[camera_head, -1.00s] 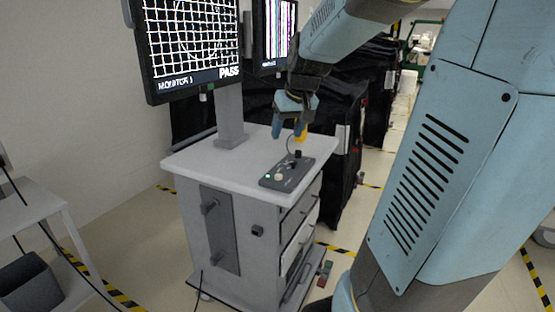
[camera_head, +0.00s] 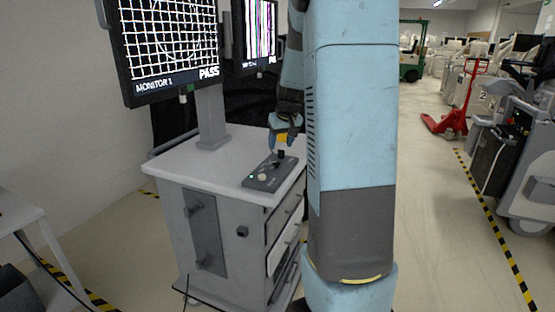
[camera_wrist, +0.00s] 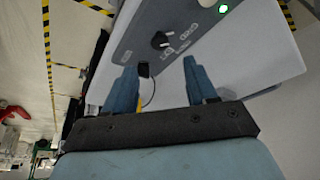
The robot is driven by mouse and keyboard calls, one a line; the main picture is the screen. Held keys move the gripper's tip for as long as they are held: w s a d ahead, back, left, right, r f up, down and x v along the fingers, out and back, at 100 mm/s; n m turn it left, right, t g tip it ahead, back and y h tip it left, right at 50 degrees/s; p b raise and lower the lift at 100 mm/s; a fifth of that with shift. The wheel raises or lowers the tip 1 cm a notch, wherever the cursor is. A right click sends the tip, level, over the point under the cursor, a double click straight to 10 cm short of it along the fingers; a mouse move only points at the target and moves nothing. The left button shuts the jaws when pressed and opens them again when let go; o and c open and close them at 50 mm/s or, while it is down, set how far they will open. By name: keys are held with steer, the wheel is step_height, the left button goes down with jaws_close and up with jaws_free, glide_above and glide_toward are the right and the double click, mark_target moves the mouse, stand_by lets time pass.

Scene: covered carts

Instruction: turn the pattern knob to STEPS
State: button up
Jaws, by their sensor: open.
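The dark grey control box (camera_head: 268,178) lies on the white top of the cart (camera_head: 185,160). In the wrist view the box (camera_wrist: 150,22) shows a black pattern knob (camera_wrist: 160,40) with small labels around it, too small to read. A lit green button (camera_wrist: 222,9) is farther along the box. My gripper (camera_wrist: 160,80) is open and empty, its two blue fingers apart and pointing toward the box, with the knob beyond the fingertips. In the head view my gripper (camera_head: 282,145) hangs above the box's far end. Monitor 1 (camera_head: 165,45) shows a white grid and PASS.
A second monitor (camera_head: 258,32) with coloured vertical stripes stands behind. A white table (camera_head: 25,215) is at the left. A red pallet jack (camera_head: 455,110) and a grey machine (camera_head: 525,150) stand right, beyond open floor with striped tape.

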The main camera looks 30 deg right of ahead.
mark_target(277, 162)
steer(key=x, duration=0.8)
steer(key=shift+w+f, duration=0.15)
steer(key=shift+f, duration=0.1)
steer(key=c, duration=1.1)
steer(key=shift+o, duration=0.2)
